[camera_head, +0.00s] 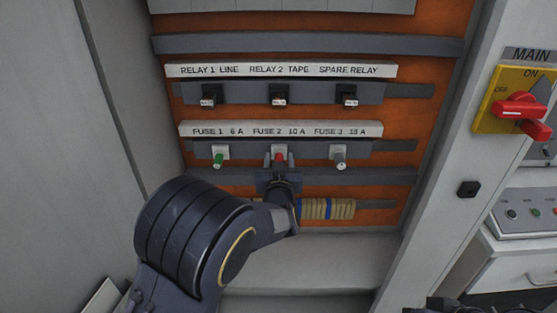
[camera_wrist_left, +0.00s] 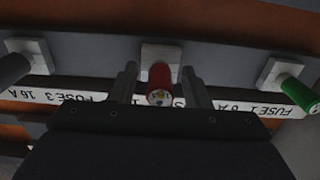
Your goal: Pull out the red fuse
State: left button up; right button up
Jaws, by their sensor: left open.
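The red fuse (camera_head: 280,157) sits in its white socket in the middle of the fuse row, under the label FUSE 2 10 A. It also shows in the left wrist view (camera_wrist_left: 159,84), pointing out of its socket. My left gripper (camera_head: 279,166) is open, with one finger on each side of the red fuse. In the left wrist view its fingers (camera_wrist_left: 160,88) stand apart from the fuse, with a gap on both sides. My right gripper cannot be made out for certain; a dark part shows at the bottom right edge of the head view.
A green fuse (camera_head: 219,160) is left of the red one and a grey fuse (camera_head: 340,163) is right of it. Relays (camera_head: 279,95) sit in the row above. Terminal blocks (camera_head: 327,209) lie below. A red main switch (camera_head: 519,106) is on the right.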

pick_arm(q)
grip_shut()
dwell(0.3)
jog(key=shift+s, duration=0.1)
jog(key=shift+s, duration=2.9)
